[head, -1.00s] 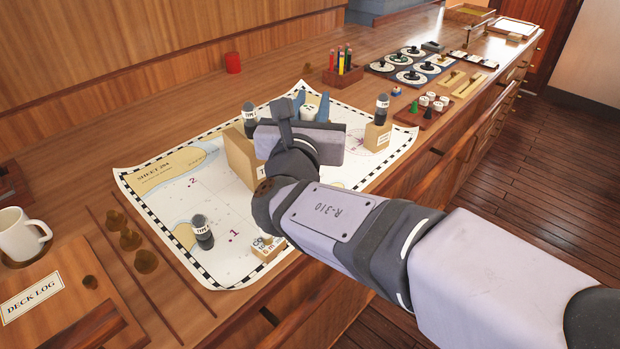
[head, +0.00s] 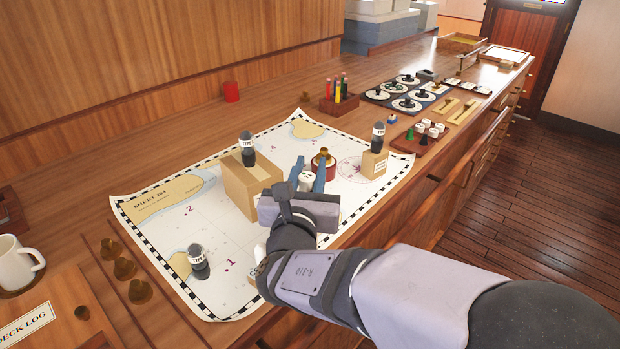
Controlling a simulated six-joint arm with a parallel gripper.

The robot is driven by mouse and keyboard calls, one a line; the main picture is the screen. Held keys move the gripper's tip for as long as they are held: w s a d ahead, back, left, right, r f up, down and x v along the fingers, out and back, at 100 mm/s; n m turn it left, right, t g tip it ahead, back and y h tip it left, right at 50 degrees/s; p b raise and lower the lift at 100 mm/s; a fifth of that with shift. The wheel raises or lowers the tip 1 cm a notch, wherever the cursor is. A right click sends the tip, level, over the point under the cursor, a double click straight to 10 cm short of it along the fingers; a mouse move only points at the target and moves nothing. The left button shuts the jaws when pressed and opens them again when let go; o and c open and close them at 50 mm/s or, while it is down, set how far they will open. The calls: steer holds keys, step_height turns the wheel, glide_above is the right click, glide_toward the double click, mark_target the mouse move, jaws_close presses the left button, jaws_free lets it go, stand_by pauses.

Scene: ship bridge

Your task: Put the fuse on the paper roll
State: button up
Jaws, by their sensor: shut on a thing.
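My gripper (head: 307,177), with blue fingers, is shut on a small white piece (head: 306,182) with dark marks on top. This may be the fuse; its lower part is hidden by my wrist. It is over the chart (head: 215,225), in front of a round red thing with a brass top (head: 323,163). Dark round-topped cylinders marked TYPE stand on a large carton (head: 248,190), on a smaller box (head: 374,165) and on the chart (head: 198,262). I cannot make out which thing is the paper roll. A pale thing (head: 261,253) is partly hidden behind my arm.
A pencil holder (head: 340,103), a panel of round dials (head: 408,92) and a tray with small white and green pieces (head: 424,138) stand farther along the counter. A red cup (head: 231,92) is at the back. A white mug (head: 16,262) is at the left.

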steer(key=shift+f, duration=1.1)
steer(key=shift+f+b, duration=0.25)
steer(key=shift+b, duration=0.05)
steer(key=o, duration=1)
steer(key=shift+r, duration=0.1)
steer(key=shift+r+p, duration=0.15)
steer(key=shift+p, duration=0.15)
steer(key=s, duration=0.4)
steer(key=s+a+b, duration=0.1)
steer(key=s, duration=0.3)
steer(key=s+a, duration=0.1)
steer(key=s, duration=0.2)
steer(key=shift+s+a, duration=0.2)
steer(key=shift+s, duration=0.2)
